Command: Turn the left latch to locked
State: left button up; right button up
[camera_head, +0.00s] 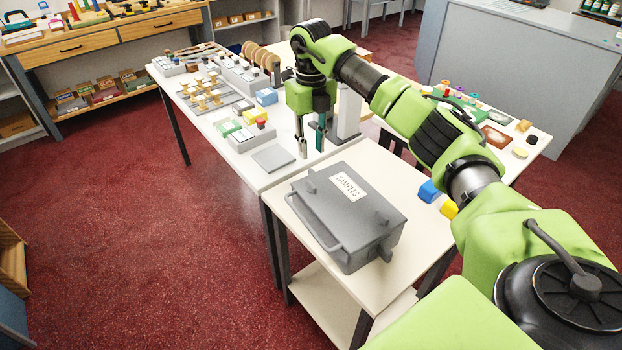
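A grey case (365,222) with a white "SAMPLES" label lies shut on the near white table. A bar handle (323,226) runs along its left side. Small grey fittings stick out at its upper left corner and at its lower right corner (387,251). I cannot tell which of these is the left latch, or how it is turned. My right gripper (311,152) points down beyond the case, over the counter's near end. Its two fingers are apart with nothing visible between them, and it touches no part of the case. My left gripper is out of view.
A blue block (429,191) and a yellow block (449,209) sit right of the case, close to my arm. A flat grey plate (273,158) and several small blocks and trays crowd the counter beyond. Red carpet (150,240) lies open at left.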

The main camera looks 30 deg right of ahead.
aim_at(311, 184)
notch_tip(311, 184, down, 12)
jog(key=p, duration=0.3)
jog(key=shift+f, duration=0.1)
grip_shut()
